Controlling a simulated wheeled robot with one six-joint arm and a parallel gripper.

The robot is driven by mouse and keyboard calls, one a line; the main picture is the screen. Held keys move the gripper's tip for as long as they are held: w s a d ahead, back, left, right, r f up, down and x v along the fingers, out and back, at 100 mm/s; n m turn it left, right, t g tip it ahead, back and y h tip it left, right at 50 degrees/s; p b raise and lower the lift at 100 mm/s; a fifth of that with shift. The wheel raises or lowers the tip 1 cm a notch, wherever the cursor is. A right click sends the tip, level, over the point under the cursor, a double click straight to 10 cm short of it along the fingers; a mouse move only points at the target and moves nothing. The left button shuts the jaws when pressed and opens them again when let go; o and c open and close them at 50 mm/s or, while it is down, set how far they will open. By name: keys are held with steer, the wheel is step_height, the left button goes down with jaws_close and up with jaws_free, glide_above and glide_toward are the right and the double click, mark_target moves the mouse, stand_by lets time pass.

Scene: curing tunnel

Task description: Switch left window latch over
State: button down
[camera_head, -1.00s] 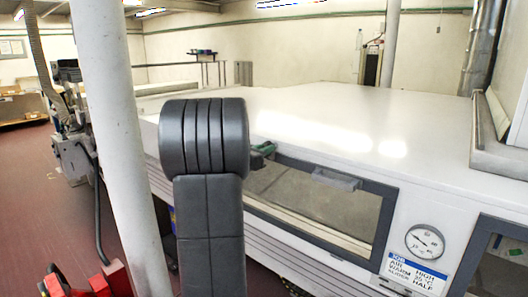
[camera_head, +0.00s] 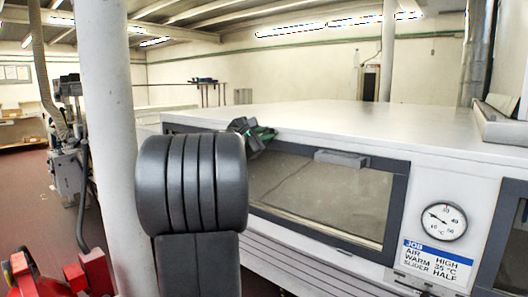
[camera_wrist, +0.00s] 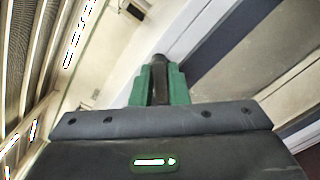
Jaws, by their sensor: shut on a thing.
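The left window (camera_head: 320,195) is a dark-framed pane in the white tunnel's side. A grey block-shaped handle (camera_head: 341,158) sits on its top edge. My gripper (camera_head: 262,133) is at the window's top frame, left of that handle. In the wrist view, its green fingers (camera_wrist: 160,84) are shut on a small dark piece, which I take to be the latch (camera_wrist: 160,59); its rounded end shows beyond the fingertips. The fingers hide most of the latch, so I cannot tell its position. In the head view, my arm covers the window's lower left.
A white pillar (camera_head: 112,150) stands left of my arm. A red machine (camera_head: 90,270) is at the lower left. A round gauge (camera_head: 441,221) and job sign (camera_head: 436,262) are right of the window. The tunnel's white top (camera_head: 330,120) is mostly clear.

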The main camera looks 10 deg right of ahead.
steer(key=m+b, duration=0.2)
steer(key=b, duration=0.1)
steer(key=m+b, duration=0.6)
steer(key=shift+f, duration=0.3)
steer(key=shift+m, duration=0.3)
steer(key=c, duration=1.4)
jaws_free()
steer(key=shift+r, duration=0.1)
steer(key=shift+s, duration=0.1)
steer(key=v, duration=1.3)
steer(key=shift+s+a+b, duration=0.2)
steer(key=shift+a+b, duration=0.1)
